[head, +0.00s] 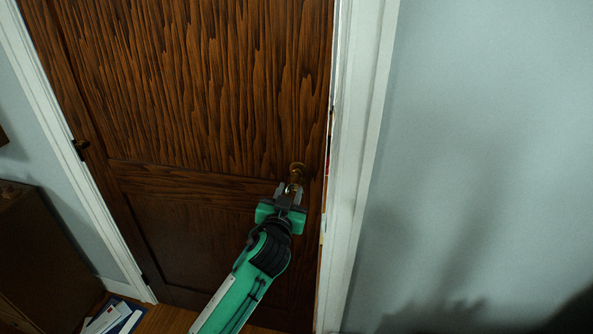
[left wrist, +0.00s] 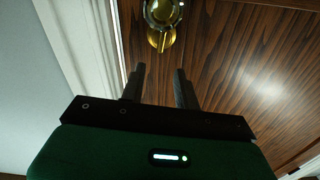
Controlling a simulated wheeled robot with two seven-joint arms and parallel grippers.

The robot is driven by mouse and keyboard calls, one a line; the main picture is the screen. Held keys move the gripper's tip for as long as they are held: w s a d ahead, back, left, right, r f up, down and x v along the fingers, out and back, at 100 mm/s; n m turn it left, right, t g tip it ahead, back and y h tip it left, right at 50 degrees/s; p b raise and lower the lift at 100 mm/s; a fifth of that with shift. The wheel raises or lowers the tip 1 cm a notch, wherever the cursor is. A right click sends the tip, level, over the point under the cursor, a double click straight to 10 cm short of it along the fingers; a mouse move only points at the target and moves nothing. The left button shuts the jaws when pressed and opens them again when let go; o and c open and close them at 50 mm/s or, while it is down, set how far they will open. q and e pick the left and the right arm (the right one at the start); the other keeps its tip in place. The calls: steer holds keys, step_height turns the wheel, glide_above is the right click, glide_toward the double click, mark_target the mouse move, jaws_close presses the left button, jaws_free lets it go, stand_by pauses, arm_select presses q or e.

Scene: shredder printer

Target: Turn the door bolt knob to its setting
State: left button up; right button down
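A dark brown wooden door (head: 200,90) stands in front of me. Brass hardware (head: 298,171) sits near its right edge, with a round part against the wood and a part reaching toward my gripper. In the left wrist view it shows as a shiny round brass knob (left wrist: 162,10), cut by the top edge, with a smaller brass part (left wrist: 160,40) below. I cannot tell which part is the bolt knob. My left gripper (head: 290,188) is right at the brass in the head view. In the wrist view its fingers (left wrist: 160,72) are apart with nothing between them. My right gripper is not in view.
A white door frame (head: 362,150) runs beside the door, with a bare grey wall (head: 490,140) to the right. A dark cabinet (head: 45,250) stands at lower left, with papers or books (head: 112,318) on the floor beside it.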

mark_target(296, 174)
arm_select(q)
steer(key=w, duration=0.3)
steer(key=w+d+p, duration=0.1)
steer(key=w, duration=0.5)
steer(key=shift+d+p, duration=0.35)
steer(key=shift+d, duration=0.05)
steer(key=c, duration=0.6)
